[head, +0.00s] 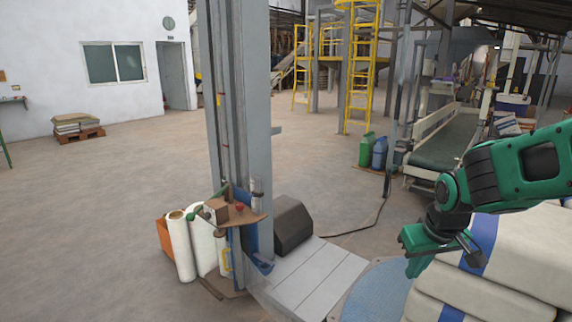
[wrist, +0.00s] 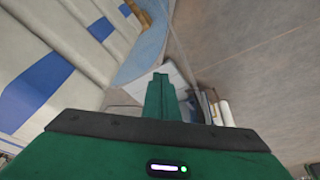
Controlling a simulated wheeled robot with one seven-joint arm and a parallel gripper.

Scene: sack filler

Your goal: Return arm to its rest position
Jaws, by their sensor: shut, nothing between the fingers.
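My green arm reaches in from the right in the head view. My gripper (head: 414,266) hangs at its end with the fingers pointing down, in front of the stacked white sacks (head: 497,268) with blue bands. In the wrist view my gripper (wrist: 158,82) shows its green fingers together, with nothing between them. The sacks (wrist: 80,40) fill the left of that view. I cannot tell whether the gripper touches the sacks; it appears apart from them.
A grey steel column (head: 238,110) stands left of centre, with a small wooden shelf (head: 235,214) and white rolls (head: 180,246) at its foot. A blue round plate (head: 372,290) lies beside the sacks. A conveyor (head: 440,150) stands behind my arm. Open floor (head: 110,200) lies left.

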